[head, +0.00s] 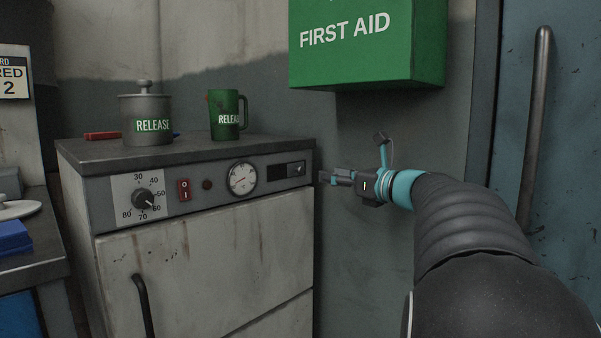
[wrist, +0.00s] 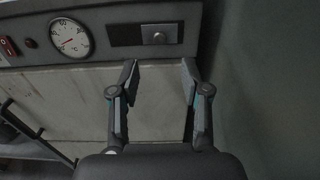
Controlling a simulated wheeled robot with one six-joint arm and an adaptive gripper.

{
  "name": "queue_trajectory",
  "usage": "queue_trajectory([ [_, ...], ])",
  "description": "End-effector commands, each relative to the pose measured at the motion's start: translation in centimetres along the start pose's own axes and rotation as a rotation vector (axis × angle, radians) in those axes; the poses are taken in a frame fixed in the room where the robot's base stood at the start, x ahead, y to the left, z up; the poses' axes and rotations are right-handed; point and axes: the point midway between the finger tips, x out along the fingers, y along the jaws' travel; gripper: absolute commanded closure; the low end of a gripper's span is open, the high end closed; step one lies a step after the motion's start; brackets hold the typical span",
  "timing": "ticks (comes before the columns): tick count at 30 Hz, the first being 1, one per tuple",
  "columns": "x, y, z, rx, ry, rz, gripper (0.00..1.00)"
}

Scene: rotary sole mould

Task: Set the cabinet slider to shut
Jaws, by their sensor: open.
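The cabinet (head: 200,240) has a grey control panel along its top front edge. The slider (head: 299,169) is a small knob in a dark slot at the panel's right end. In the wrist view the slider knob (wrist: 159,38) sits toward the right end of its slot, with the dark part of the slot to its left. My gripper (head: 325,177) is just right of the panel in the head view. In the wrist view my gripper (wrist: 160,65) is open and empty, its two fingers pointing at the panel just below the slider, apart from the knob.
The panel also bears a round gauge (head: 242,179), a red switch (head: 184,190) and a dial (head: 143,198). A grey lidded pot (head: 146,112) and a green mug (head: 227,116) stand on top. A green first aid box (head: 365,45) hangs above my gripper.

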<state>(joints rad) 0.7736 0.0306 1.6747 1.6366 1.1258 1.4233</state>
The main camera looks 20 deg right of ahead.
Motion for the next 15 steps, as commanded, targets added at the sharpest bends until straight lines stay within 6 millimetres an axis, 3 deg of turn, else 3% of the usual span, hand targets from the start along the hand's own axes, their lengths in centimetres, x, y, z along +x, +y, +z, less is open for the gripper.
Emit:
queue_trajectory([
  [9, 6.1, 0.1, -0.1, 0.0, 0.001, 0.004, 0.53],
  [15, 8.8, 0.1, -0.1, -0.002, 0.001, 0.002, 0.53],
])
